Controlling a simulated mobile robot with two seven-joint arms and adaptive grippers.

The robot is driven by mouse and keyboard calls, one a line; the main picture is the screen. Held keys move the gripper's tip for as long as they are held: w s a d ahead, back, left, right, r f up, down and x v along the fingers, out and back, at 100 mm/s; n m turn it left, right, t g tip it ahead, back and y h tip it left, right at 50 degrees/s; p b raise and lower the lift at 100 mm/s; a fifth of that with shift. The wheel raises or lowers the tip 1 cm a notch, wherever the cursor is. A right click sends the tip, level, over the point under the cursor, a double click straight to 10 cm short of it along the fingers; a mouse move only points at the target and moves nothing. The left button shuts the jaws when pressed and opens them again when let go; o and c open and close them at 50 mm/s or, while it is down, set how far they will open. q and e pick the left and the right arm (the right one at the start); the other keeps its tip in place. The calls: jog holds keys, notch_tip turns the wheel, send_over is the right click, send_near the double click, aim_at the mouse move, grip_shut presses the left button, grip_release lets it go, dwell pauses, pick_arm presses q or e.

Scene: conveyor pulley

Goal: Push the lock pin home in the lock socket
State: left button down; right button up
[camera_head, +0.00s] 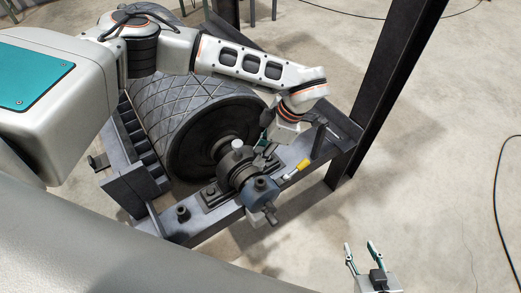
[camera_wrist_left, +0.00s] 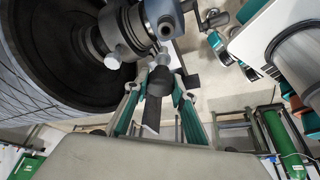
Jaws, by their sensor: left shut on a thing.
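My left gripper (camera_head: 266,146) reaches over the frame beside the bearing housing and shaft end of the pulley. I cannot tell for certain whether this is the lock pin. Just beyond it lie a pale round end (camera_wrist_left: 163,58) and a blue-grey collar (camera_wrist_left: 163,20). The blue-grey collar also shows on the shaft end in the head view (camera_head: 260,187). The lock socket is not clearly distinguishable. My right gripper (camera_head: 360,245) is open and empty at the lower right.
The large ribbed pulley drum (camera_head: 190,115) sits in a grey steel frame (camera_head: 205,232). A yellow-banded piece (camera_head: 303,165) lies on the frame's right beam. A dark upright post (camera_head: 385,85) stands at the right. The concrete floor (camera_head: 435,190) is open there.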

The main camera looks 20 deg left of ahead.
aim_at(261, 169)
pick_arm(q)
jog(key=shift+f, duration=0.25)
jog(key=shift+f+b, duration=1.7)
jog(key=shift+f, duration=0.85)
jog(key=shift+f, duration=0.65)
jog(key=shift+f, duration=0.15)
jog(key=shift+f, duration=0.35)
jog(key=shift+f, duration=0.55)
